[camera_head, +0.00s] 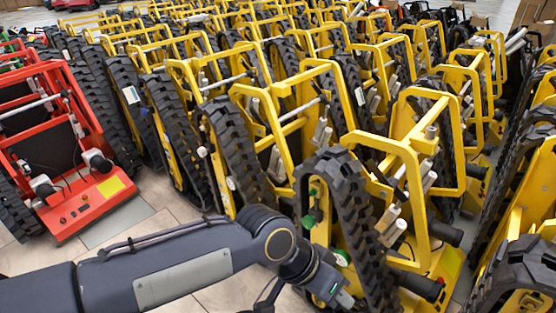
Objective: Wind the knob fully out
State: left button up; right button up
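My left arm reaches in from the left, and its gripper (343,299) is low in the middle, in front of the nearest yellow tracked carrier (410,165). I cannot tell whether its fingers are open or shut. A small green knob (308,220) shows on the near side of that carrier's black track (345,200), above the gripper and apart from it. I cannot tell which one is the task's knob. My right gripper is not in view.
Many yellow carriers stand upright in tight rows behind and to the right. A red carrier (88,205) with black tracks stands at the left. Tiled floor (150,205) is bare between it and the yellow row. Another track (525,265) is close at the right edge.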

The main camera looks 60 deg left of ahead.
aim_at(203, 151)
jog(key=j+u, duration=0.2)
jog(key=j, duration=0.2)
jog(key=i+j+u, duration=0.1)
jog(key=j+u, duration=0.15)
jog(key=i+j+u, duration=0.2)
jog(key=j, duration=0.3)
jog(key=j+u, duration=0.2)
jog(key=j, duration=0.15)
jog(key=i+j, duration=0.1)
jog(key=j, duration=0.25)
jog(key=i+j, duration=0.15)
jog(key=j, duration=0.2)
jog(key=i+j, duration=0.1)
jog(key=j, duration=0.2)
jog(key=i+j, duration=0.15)
jog(key=j, duration=0.2)
jog(key=u, duration=0.05)
